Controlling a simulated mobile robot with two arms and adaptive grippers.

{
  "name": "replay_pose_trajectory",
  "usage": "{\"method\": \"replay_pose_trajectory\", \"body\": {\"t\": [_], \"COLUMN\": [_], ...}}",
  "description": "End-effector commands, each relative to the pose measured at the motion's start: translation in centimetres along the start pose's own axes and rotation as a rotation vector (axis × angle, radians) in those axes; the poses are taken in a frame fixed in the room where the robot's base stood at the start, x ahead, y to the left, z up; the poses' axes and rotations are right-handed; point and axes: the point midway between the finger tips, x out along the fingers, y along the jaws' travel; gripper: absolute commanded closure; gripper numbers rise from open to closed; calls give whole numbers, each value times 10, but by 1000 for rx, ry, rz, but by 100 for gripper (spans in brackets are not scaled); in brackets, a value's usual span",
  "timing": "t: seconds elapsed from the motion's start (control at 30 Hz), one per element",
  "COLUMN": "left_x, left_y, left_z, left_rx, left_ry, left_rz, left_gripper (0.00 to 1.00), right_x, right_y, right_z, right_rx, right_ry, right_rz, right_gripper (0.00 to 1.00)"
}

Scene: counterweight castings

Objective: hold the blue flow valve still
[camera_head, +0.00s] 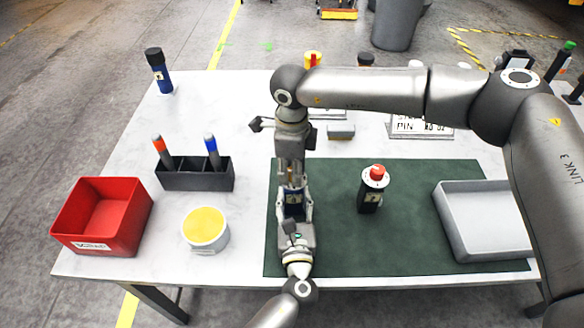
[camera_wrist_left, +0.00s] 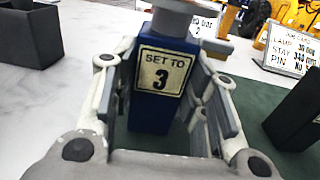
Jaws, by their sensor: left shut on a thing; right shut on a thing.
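The blue flow valve (camera_head: 293,197) stands upright on the green mat, with a "SET TO 3" label on its face. In the left wrist view the blue body (camera_wrist_left: 152,112) sits between my left fingers, under a grey round part. My left gripper (camera_head: 294,208) reaches in from the front edge and is shut on the valve body; its fingers also show in the left wrist view (camera_wrist_left: 165,88). My right gripper (camera_head: 291,172) comes from behind and above and is shut at the valve's top. Its fingers hide most of that top, so the knob's setting cannot be read.
A dark valve with a red top (camera_head: 369,190) stands right of my grippers, and a grey tray (camera_head: 452,226) lies beyond it. Left are a black holder (camera_head: 195,180) with two markers, a yellow-topped tub (camera_head: 205,240) and a red bin (camera_head: 78,215). A job card (camera_head: 420,124) stands behind.

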Motion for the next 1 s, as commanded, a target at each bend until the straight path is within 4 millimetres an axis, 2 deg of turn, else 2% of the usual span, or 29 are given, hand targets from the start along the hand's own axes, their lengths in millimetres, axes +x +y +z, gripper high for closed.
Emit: {"method": "replay_pose_trajectory", "body": {"t": [0.07, 0.1, 0.23, 0.53, 0.63, 0.77, 1.0], "left_x": [0, 0, 0, 0, 0, 0, 0], "left_y": [1, 1, 1, 0, 0, 0, 0], "left_z": [0, 0, 0, 0, 0, 0, 0], "left_rx": [0, 0, 0, 0, 0, 0, 0], "left_ry": [1, 1, 1, 1, 1, 1, 1], "left_rz": [1, 1, 1, 1, 1, 1, 1], "left_gripper": [100, 100, 100, 100, 100, 100, 100], "right_x": [0, 0, 0, -1, -7, -26, -78], "right_y": [1, 1, 0, 0, 0, -1, 0], "right_z": [0, 0, 0, 0, 0, 0, 0], "right_rx": [0, 0, 1, 1, 1, 2, 1], "right_ry": [0, 0, 0, 0, -1, -2, -1], "right_rz": [1, 1, 1, 0, -1, -3, -2], "right_gripper": [96, 67, 50, 50, 50, 50, 50]}}
